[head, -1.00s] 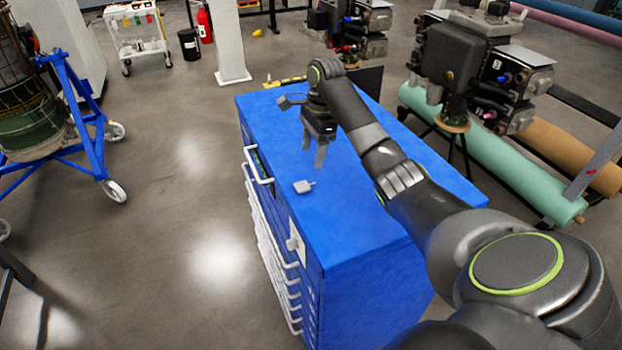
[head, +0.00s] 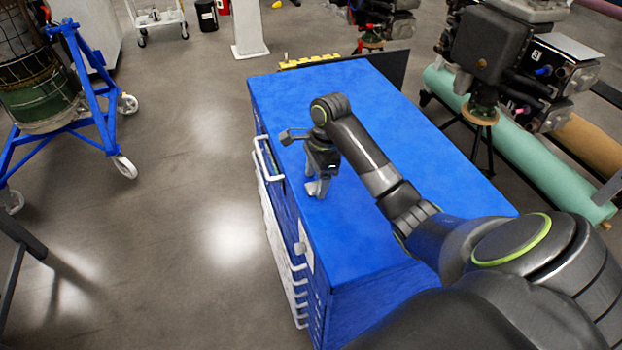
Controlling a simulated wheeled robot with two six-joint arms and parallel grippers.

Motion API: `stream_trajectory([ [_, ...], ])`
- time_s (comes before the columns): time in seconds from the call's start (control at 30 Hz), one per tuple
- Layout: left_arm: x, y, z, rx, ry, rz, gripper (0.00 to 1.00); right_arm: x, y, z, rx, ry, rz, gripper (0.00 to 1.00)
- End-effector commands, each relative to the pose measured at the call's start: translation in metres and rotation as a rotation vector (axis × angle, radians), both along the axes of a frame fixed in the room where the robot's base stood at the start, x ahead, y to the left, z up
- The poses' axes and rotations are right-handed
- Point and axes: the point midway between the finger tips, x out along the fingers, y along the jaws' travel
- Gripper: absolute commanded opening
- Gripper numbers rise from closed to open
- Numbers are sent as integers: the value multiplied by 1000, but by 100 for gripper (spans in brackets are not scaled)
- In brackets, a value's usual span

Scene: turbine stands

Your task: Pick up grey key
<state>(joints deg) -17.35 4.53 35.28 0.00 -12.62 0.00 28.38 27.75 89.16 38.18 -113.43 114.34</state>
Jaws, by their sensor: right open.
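The small flat grey key (head: 311,188) lies on the blue top of the cabinet, close to its left edge. My right gripper (head: 318,190) points down right over the key, with its fingertips at or just above the cabinet top. The gripper is open, and its fingers partly hide the key. I cannot tell whether the fingers touch it. My left gripper is not in view.
The blue drawer cabinet (head: 400,150) has white handles down its left side and an otherwise clear top. A yellow strip (head: 310,61) lies at its far edge. Engine parts on a stand (head: 490,60) and a green roll (head: 540,160) are on the right. A blue wheeled stand (head: 95,95) is at left.

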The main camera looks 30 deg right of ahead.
Motion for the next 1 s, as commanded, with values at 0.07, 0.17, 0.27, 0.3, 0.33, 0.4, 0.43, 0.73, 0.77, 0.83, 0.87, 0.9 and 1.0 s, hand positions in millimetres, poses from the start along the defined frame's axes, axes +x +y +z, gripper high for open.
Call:
stream_trajectory([
  [0.07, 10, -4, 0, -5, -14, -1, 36, -2, 1, -3, 1, 0, -1, 64],
  [0.17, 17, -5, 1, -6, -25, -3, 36, -2, 1, -4, 1, 0, -1, 64],
  [0.27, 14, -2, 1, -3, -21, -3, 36, -2, 1, -3, 1, 0, -1, 64],
  [0.3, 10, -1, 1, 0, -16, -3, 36, -2, 1, -3, 1, 0, -1, 60],
  [0.33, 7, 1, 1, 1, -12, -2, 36, -2, 1, -3, 1, 0, -1, 56],
  [0.4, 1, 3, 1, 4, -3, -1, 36, -2, 1, -3, 1, 0, -1, 47],
  [0.43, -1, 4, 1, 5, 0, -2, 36, -2, 1, -3, 1, 0, -1, 43],
  [0.73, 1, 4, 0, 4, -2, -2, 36, -2, 1, -3, 0, 0, -2, 3],
  [0.77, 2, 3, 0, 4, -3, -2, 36, -2, 1, -3, 0, 0, -2, 0],
  [0.83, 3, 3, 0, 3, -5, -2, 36, -2, 1, -3, 0, 0, -2, 0],
  [0.87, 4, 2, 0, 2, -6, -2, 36, -2, 1, -3, 0, 0, -2, 0],
  [0.9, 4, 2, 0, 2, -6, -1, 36, -2, 1, -3, 0, 0, -2, 0],
  [1.0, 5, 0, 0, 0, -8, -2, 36, -2, 1, -3, 0, 0, -1, 0],
])
